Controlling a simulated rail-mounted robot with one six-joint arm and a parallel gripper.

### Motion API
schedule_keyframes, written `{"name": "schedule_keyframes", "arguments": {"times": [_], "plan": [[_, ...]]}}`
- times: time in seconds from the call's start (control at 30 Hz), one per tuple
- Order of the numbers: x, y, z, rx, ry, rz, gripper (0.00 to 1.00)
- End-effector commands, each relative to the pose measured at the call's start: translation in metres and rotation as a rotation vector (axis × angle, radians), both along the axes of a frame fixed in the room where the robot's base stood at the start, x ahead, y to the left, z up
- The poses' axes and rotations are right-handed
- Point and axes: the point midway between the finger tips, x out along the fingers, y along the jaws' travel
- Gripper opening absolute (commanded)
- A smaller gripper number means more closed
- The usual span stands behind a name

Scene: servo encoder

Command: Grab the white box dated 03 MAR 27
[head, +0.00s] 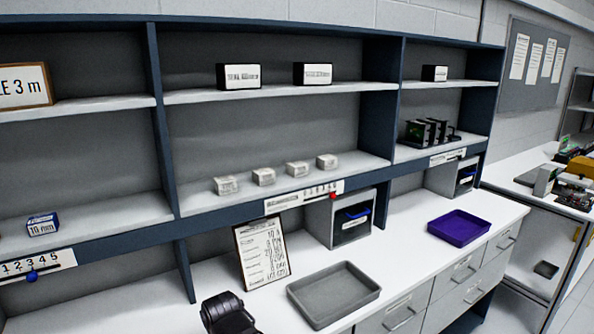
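Several small white boxes stand apart in a row on the middle shelf: one at the left (226,185), a second (263,176), a third (297,168) and one at the right (327,161). Their printing is too small to read, so I cannot tell which is dated 03 MAR 27. A black rounded shape at the bottom edge appears to be my gripper (228,314), low in front of the shelf and well away from the boxes. Its fingers cannot be made out, and nothing is seen held in it.
A grey tray (333,293), a purple tray (460,228) and a leaning printed board (262,253) are on the white counter. A grey cubby (322,222) stands under the shelf. Dark upright dividers (160,120) bound the shelf bay. Black-and-white boxes (239,76) sit on the shelf above.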

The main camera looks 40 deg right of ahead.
Motion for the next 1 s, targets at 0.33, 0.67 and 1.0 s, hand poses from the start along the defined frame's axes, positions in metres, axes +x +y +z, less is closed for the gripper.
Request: {"name": "schedule_keyframes", "arguments": {"times": [0.33,0.67,1.0], "plan": [[0.0,0.0,0.0,0.0,0.0,0.0,0.48],[0.0,0.0,0.0,0.0,0.0,0.0,0.8],[0.0,0.0,0.0046,0.0,0.0,0.0,0.89]]}}
